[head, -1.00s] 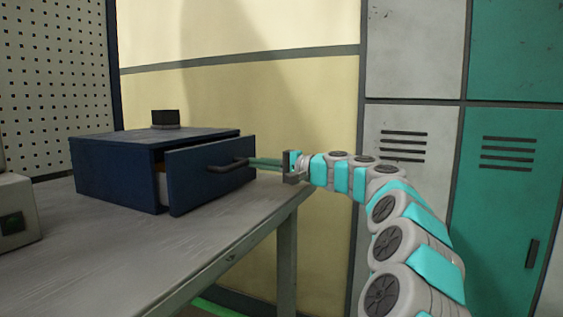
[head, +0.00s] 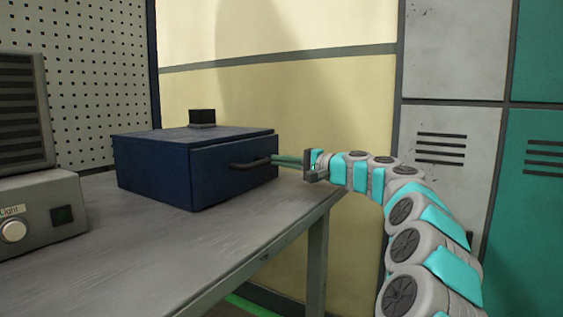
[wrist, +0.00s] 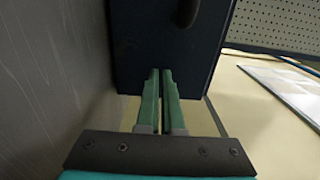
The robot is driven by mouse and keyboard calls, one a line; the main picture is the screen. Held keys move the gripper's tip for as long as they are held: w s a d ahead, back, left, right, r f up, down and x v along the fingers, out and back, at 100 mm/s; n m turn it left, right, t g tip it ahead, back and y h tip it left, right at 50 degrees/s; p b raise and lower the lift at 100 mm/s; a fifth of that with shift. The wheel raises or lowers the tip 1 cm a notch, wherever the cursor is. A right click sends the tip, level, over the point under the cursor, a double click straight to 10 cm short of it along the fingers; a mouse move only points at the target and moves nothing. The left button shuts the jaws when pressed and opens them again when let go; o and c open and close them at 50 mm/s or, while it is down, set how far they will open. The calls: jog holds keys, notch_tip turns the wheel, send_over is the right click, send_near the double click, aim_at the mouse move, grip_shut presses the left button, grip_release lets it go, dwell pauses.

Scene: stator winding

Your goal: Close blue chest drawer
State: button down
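The blue chest (head: 150,170) stands on the grey table. Its drawer (head: 220,175) looks flush with the body, with no clear gap showing. The dark drawer handle (head: 250,164) is on the front, and its end also shows at the top of the wrist view (wrist: 187,12). My gripper (head: 274,160) reaches in from the right, its green fingertips at the right end of the handle. In the wrist view the fingers (wrist: 160,72) lie almost together and point at the drawer front, below the handle end. Nothing shows between them; whether the tips touch the front is unclear.
The table (head: 190,255) is bare in front of the chest. A small black object (head: 202,118) sits on top of the chest. A grey device with a knob (head: 35,215) stands at the left. Lockers (head: 455,150) are behind my arm.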

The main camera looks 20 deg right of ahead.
jog(key=v, duration=1.4)
jog(key=shift+b, duration=0.35)
